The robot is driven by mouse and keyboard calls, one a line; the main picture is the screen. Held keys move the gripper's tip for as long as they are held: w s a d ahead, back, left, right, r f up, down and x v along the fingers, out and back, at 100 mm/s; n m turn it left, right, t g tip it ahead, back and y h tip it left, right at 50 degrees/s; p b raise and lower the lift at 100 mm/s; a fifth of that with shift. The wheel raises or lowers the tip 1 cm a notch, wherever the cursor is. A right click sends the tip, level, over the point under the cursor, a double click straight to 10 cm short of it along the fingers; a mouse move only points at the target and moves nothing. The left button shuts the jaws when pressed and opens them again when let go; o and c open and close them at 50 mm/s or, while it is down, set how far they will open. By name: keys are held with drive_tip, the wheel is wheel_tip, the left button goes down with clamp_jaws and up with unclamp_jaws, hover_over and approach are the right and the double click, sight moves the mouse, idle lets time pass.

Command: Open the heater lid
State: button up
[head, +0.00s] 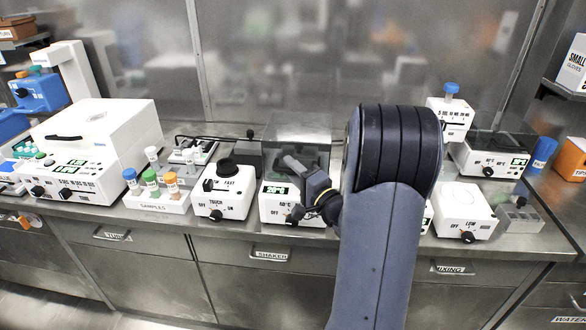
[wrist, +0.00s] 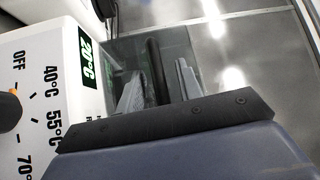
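The heater (head: 274,212) is a white box on the bench with a green 20°C display. Its front also shows in the wrist view (wrist: 60,95), with an orange-marked knob and a temperature scale. Its smoky see-through lid (head: 312,135) appears to be down over the top. My gripper (head: 288,163) is at the lid's front. In the wrist view its two grey fingers (wrist: 158,90) stand apart on either side of a dark bar (wrist: 154,65), which looks like the lid's handle. I cannot tell whether either finger touches it. My arm hides the heater's right side in the head view.
A white shaker (head: 222,192) stands close to the heater's left, with a sample rack (head: 158,199) beyond it. A large white centrifuge (head: 95,150) is further left. A stirrer (head: 463,208) stands right of my arm. A glass partition rises behind the bench.

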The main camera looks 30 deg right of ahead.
clamp_jaws()
idle(0.4)
